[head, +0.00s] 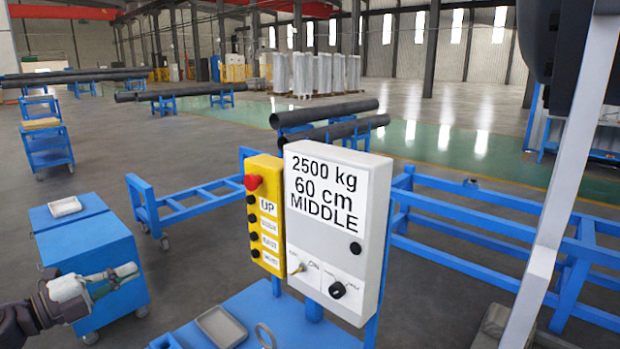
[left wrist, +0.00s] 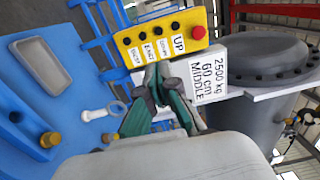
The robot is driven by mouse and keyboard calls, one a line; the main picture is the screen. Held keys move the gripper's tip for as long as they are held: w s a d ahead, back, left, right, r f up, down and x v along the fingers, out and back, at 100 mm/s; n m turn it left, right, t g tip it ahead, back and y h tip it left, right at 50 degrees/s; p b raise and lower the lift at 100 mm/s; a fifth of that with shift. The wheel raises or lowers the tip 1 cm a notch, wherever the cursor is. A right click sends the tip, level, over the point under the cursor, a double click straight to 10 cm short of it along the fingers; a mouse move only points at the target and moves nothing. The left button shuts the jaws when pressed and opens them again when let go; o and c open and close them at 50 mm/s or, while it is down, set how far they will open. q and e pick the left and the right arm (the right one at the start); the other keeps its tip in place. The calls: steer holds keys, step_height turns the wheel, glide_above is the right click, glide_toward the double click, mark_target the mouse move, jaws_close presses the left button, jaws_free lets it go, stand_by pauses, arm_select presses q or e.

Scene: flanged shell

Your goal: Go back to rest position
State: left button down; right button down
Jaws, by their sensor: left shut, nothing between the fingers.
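My left arm comes in at the lower left of the head view. Its gripper (head: 128,274) is in front of a blue cabinet (head: 85,245), left of the control panel and apart from it. In the left wrist view the gripper (left wrist: 162,78) has its green-sided fingers together with nothing between them. The white control box (head: 330,225) reads 2500 kg, 60 cm, MIDDLE. Beside it is a yellow button box (head: 265,215) with a red button. The right gripper is not in view.
A blue cart top (head: 270,310) carries a grey tray (head: 221,326) and a ring-ended tool (head: 265,336). Blue frames (head: 480,235) stand behind the panel. A grey flanged shell (left wrist: 262,58) shows at the right of the wrist view. Open floor lies between cabinet and panel.

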arm_select(q)
steer(key=s+d+f+n+y, duration=0.3)
steer(key=s+f+n+y, duration=0.35)
steer(key=f+n, duration=0.4)
steer(key=s+d+f+n+y, duration=0.3)
steer(key=s+f+n+y, duration=0.2)
steer(key=f+n+y, duration=0.45)
steer(key=s+d+f+n+g+h, duration=0.1)
steer(key=s+d+f+g, duration=0.2)
steer(key=s, duration=0.4)
steer(key=s+d+f+n+g+h, duration=0.2)
steer(key=s+d+f+g, duration=0.15)
steer(key=s, duration=0.35)
steer(key=s+d+f+n+g+h, duration=0.1)
steer(key=s+d+f+g, duration=0.2)
steer(key=s, duration=0.5)
step_height(320, 180, down, 25)
steer(key=g, duration=0.2)
steer(key=s+a+f+g, duration=0.1)
steer(key=s+a+f, duration=0.2)
steer(key=s+f, duration=1.3)
steer(key=shift+s+f, duration=0.25)
steer(key=shift+s, duration=0.55)
